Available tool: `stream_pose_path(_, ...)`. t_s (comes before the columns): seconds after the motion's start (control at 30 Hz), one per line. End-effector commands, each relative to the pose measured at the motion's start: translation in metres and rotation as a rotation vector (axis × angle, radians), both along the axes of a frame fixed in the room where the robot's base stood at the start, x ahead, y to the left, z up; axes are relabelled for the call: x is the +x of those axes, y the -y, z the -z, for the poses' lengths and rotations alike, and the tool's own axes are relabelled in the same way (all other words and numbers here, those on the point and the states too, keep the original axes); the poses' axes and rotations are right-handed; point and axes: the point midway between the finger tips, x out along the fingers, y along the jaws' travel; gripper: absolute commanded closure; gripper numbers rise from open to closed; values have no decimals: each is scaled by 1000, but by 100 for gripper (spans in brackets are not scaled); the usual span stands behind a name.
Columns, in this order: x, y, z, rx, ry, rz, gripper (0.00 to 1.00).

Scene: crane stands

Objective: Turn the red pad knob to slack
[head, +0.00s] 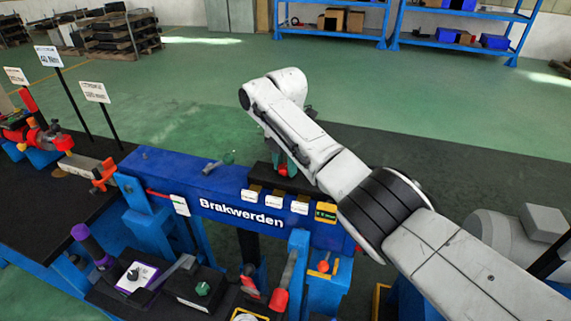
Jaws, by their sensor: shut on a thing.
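The red pad knob (283,170) shows as a small patch of red on top of a black block at the back of the blue beam marked "Brakwerden" (262,222). My gripper (287,163) points down over it, with its greenish fingers around the red part. It is shut on the knob. My white arm reaches in from the lower right, and its wrist hides part of the gripper and the block. The knob's turn position cannot be read from here.
Small white tags and a yellow tag (326,212) sit on the beam's front. Red-handled parts and a purple handle (88,240) rise in front. Open green floor lies behind.

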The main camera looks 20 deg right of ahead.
Motion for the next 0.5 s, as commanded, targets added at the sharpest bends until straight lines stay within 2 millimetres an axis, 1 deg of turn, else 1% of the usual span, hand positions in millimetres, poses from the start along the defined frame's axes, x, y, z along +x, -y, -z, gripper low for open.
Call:
stream_pose_path(0.2, 1, -1, -2, 2, 5, -84, 94)
stream_pose_path(0.5, 1, -1, -2, 1, 5, -120, 94)
